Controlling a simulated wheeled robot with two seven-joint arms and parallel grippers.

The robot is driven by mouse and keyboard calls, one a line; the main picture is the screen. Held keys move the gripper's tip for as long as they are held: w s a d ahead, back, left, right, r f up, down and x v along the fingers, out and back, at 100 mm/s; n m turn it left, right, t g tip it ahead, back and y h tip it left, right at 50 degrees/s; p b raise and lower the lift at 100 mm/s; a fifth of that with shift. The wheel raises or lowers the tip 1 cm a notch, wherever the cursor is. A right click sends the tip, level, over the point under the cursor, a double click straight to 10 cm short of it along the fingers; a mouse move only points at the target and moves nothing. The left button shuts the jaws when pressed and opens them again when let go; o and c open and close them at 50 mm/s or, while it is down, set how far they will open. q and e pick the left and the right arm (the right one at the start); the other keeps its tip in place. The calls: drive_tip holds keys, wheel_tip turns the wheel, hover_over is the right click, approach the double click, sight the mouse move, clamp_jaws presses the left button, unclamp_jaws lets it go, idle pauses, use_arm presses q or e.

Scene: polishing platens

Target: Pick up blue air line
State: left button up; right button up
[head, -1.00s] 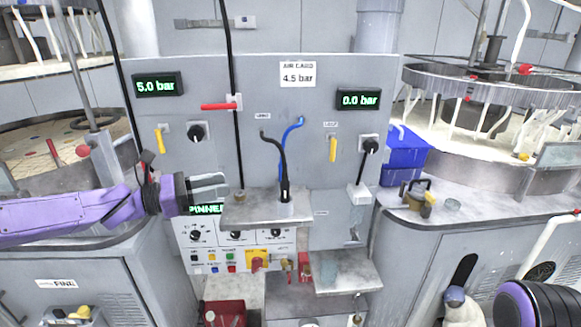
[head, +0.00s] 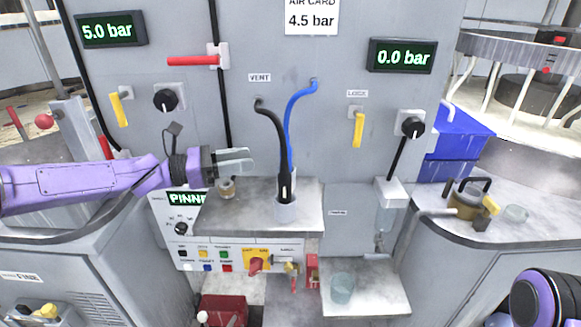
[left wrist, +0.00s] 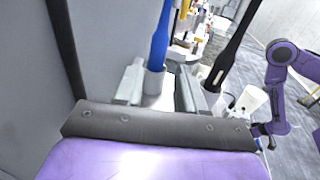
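The blue air line (head: 291,125) hangs from a wall port, and its lower end is hidden behind a black line (head: 279,140) in the head view. Both run down to a pale cup-like holder (head: 286,209) on the grey shelf. In the left wrist view, the blue line (left wrist: 160,38) enters a pale holder (left wrist: 154,80), and the black line (left wrist: 229,50) is to its right. My left gripper (head: 250,160) is open and empty, left of the lines and apart from them. Its fingers (left wrist: 158,90) frame the blue line's holder in the wrist view. My right gripper is out of view.
A red lever (head: 193,61), yellow handles and black knobs project from the wall panel. A lower shelf (head: 375,290) holds a clear cup (head: 343,287). A blue bin (head: 458,140) stands right.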

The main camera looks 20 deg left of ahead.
sight(286, 154)
use_arm(q)
drive_tip(key=shift+w+d+f, duration=0.1)
drive_tip(key=shift+w+f, duration=0.05)
drive_tip(key=shift+f, duration=0.25)
drive_tip(key=p+x, duration=0.2)
drive_tip(key=x, duration=0.8)
drive_tip(key=shift+w+d+r, duration=0.1)
drive_tip(key=shift+r, duration=0.1)
drive_tip(key=shift+w+d, duration=0.15)
drive_tip(key=shift+d, duration=0.05)
drive_tip(key=shift+a, duration=0.1)
clamp_jaws()
